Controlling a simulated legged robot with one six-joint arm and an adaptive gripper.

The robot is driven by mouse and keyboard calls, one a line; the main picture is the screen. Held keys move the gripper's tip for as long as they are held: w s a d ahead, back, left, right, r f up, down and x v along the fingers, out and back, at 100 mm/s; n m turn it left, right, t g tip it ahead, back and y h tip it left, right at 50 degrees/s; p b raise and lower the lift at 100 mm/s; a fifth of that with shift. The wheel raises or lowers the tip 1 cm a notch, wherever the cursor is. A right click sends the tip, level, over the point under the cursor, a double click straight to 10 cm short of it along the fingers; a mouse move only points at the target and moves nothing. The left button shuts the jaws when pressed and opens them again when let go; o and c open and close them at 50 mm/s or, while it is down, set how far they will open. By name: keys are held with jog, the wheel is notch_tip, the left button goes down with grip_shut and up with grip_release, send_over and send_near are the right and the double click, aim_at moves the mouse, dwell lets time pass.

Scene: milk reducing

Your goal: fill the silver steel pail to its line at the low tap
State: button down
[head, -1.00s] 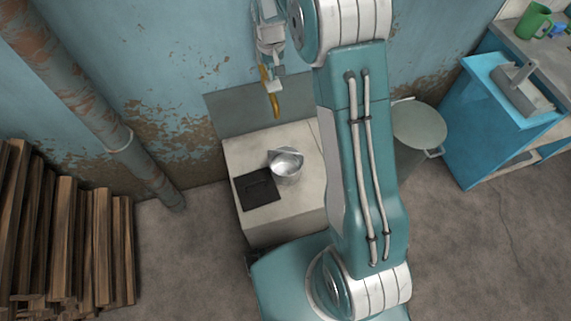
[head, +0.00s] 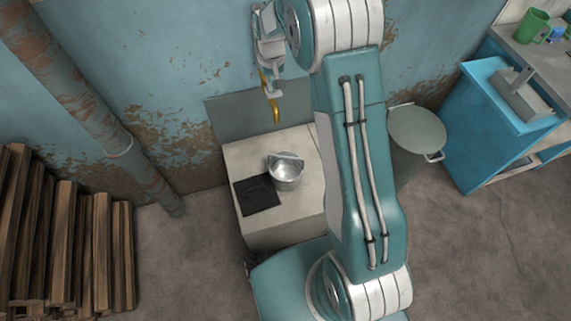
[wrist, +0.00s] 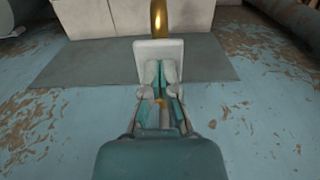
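The silver steel pail (head: 286,176) stands upright on the pale block, under the tap, its handle over the rim's far side. I cannot make out its line or the level inside. The curved brass tap (head: 276,112) comes from the wall above the pail; its spout also shows at the top of the wrist view (wrist: 159,18).
The pale block (head: 245,155) carries a dark square plate (head: 257,195) left of the pail. A lidded grey bin (head: 417,130) and a blue cabinet (head: 500,120) stand right. Stacked timber (head: 65,245) and a rusty pipe (head: 90,105) are left.

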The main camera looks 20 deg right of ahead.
jog(key=shift+f, duration=1.05)
dwell(3.7)
